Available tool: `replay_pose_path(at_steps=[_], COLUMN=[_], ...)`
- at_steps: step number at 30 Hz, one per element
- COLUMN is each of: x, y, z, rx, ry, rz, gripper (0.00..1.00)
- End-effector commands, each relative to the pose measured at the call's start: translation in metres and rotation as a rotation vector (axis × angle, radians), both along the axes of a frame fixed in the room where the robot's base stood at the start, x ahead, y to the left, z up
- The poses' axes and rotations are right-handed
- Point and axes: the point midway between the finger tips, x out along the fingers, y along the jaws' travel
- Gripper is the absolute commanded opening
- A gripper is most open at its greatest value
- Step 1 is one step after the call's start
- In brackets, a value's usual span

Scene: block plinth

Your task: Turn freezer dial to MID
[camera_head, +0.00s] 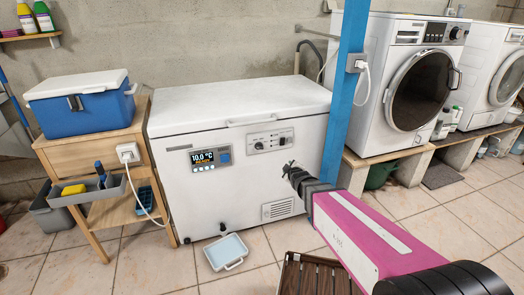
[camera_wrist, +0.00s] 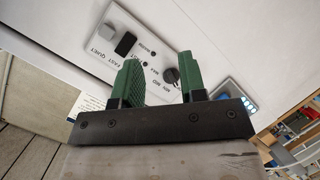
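The white chest freezer (camera_head: 240,110) stands against the wall with its lid closed. Its control panel (camera_head: 270,140) carries a dark round dial (camera_head: 259,145) at the left and switches at the right. In the wrist view the black dial (camera_wrist: 171,76) shows beyond and between the green fingers, closer to the right one; small lettering surrounds it, and its pointer setting is too small to tell. My gripper (camera_wrist: 160,58) is open and empty, apart from the dial as far as I can tell. In the head view my gripper (camera_head: 288,168) is below and right of the dial.
A display (camera_head: 210,158) left of the panel reads 10.0 °C. A blue post (camera_head: 345,90) stands close to my arm. A wooden side table (camera_head: 100,150) bears a blue cooler (camera_head: 82,102). A pale blue lid-like tray (camera_head: 226,251) and a slatted crate (camera_head: 315,275) are on the floor.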

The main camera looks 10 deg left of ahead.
Motion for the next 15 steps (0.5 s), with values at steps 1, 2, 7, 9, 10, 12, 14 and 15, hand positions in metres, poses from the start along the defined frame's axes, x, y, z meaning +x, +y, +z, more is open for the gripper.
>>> replay_pose_path(at_steps=[1,2,7,9,10,12,14,15], x=[0.001,-0.001,-0.01,-0.014,-0.014,-0.014,-0.012,-0.01], y=[0.025,0.037,0.082,0.091,0.093,0.097,0.098,0.1], z=[0.005,0.009,0.028,0.032,0.033,0.034,0.035,0.035], rx=[-0.016,-0.025,-0.06,-0.066,-0.067,-0.069,-0.07,-0.07], ry=[-0.084,-0.136,-0.348,-0.395,-0.406,-0.425,-0.429,-0.429], rz=[0.052,0.079,0.172,0.189,0.194,0.199,0.199,0.199], gripper=[0.38,0.38,0.38,0.38,0.38,0.38,0.38,0.38])
